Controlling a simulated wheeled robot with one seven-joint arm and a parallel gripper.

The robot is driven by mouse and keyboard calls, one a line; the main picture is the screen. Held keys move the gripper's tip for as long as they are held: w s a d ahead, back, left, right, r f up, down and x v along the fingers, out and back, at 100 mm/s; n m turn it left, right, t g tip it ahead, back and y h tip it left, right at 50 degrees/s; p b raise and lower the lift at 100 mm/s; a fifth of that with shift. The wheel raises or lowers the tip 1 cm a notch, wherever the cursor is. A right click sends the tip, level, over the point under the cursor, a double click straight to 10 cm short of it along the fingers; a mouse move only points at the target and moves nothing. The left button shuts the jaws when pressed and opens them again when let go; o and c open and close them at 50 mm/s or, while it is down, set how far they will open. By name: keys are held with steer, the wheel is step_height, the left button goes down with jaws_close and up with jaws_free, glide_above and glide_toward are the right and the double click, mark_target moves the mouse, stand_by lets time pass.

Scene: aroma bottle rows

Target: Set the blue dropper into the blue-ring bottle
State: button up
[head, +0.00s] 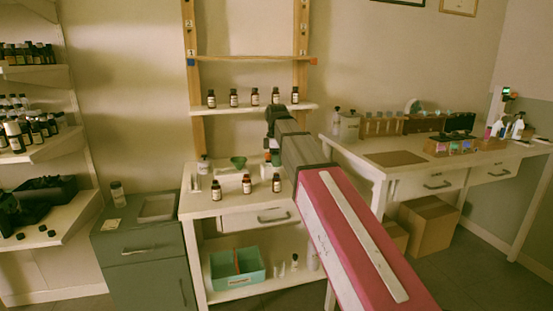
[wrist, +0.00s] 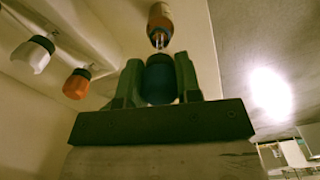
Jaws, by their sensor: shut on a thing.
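In the wrist view my gripper (wrist: 159,82) is shut on the dark blue dropper (wrist: 160,80), holding its bulb between the two fingers. Its thin glass tube points away from the gripper toward the mouth of an amber bottle (wrist: 160,18). The tube's end is close to that mouth; I cannot tell whether it is inside. I cannot make out a blue ring on this bottle. In the head view my gripper (head: 270,152) is over the small white table, above its right-hand bottle (head: 277,183); the dropper is too small to tell there.
On the small table (head: 228,206) stand other dark bottles (head: 216,190) (head: 246,184) and a green funnel (head: 238,162). A shelf (head: 225,110) with several bottles is behind my arm. The wrist view shows a white-and-dark piece (wrist: 34,54) and an orange one (wrist: 77,83) at left.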

steer(key=shift+f, duration=0.35)
steer(key=shift+f, duration=0.4)
steer(key=shift+f, duration=1)
steer(key=o, duration=0.7)
steer(key=shift+c, duration=0.2)
steer(key=shift+r, duration=0.15)
steer(key=shift+r, duration=3.35)
